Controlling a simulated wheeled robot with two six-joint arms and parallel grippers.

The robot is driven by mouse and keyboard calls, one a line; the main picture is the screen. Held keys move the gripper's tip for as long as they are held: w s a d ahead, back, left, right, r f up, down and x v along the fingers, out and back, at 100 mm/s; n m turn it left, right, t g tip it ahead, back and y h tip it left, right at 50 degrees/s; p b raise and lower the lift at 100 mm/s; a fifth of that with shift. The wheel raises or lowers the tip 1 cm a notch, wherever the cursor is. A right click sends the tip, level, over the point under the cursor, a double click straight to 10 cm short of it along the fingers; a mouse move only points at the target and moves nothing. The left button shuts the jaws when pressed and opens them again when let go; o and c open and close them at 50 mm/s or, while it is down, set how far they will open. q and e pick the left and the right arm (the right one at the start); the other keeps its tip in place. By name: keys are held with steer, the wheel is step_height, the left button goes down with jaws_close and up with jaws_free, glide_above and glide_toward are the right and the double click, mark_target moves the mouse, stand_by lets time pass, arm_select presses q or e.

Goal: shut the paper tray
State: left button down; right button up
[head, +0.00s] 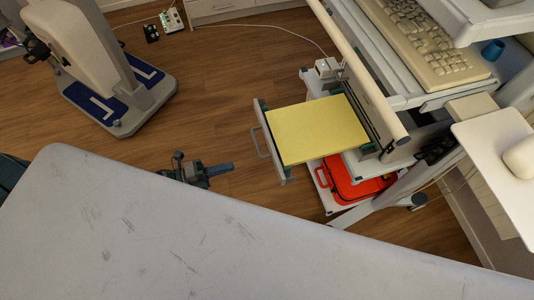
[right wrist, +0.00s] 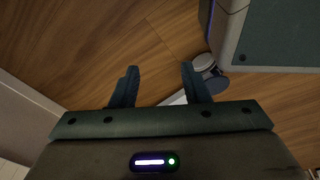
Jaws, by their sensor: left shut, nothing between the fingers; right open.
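The paper tray (head: 271,143) sticks out to the left from the cart in the head view, pulled open. It holds a flat yellow stack (head: 318,130), and its grey front panel has a handle (head: 261,142) on the outer side. My left gripper (head: 231,168) is shut and empty, to the left of and a little below the tray front, apart from it. The near white surface hides part of the left arm. My right gripper (right wrist: 160,85) is open and empty over wooden floor in the right wrist view. The right wrist view does not show the tray.
A red case (head: 358,182) lies on a lower shelf under the tray. The cart carries a keyboard (head: 425,45) on the right. A scratched white surface (head: 200,230) fills the front. Wooden floor (head: 215,85) left of the tray is clear. A grey machine (head: 85,50) stands at upper left.

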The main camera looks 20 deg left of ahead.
arm_select(q)
steer(key=p, duration=0.2)
glide_toward(273, 155)
steer(key=x, duration=0.5)
steer(key=shift+p+x, duration=0.3)
steer(key=shift+x, duration=0.6)
arm_select(e)
steer(key=s+f, duration=0.4)
steer(key=s, duration=0.3)
steer(key=shift+d+f, duration=0.4)
arm_select(q)
steer(key=shift+w+f, duration=0.1)
arm_select(e)
steer(key=shift+w, duration=0.1)
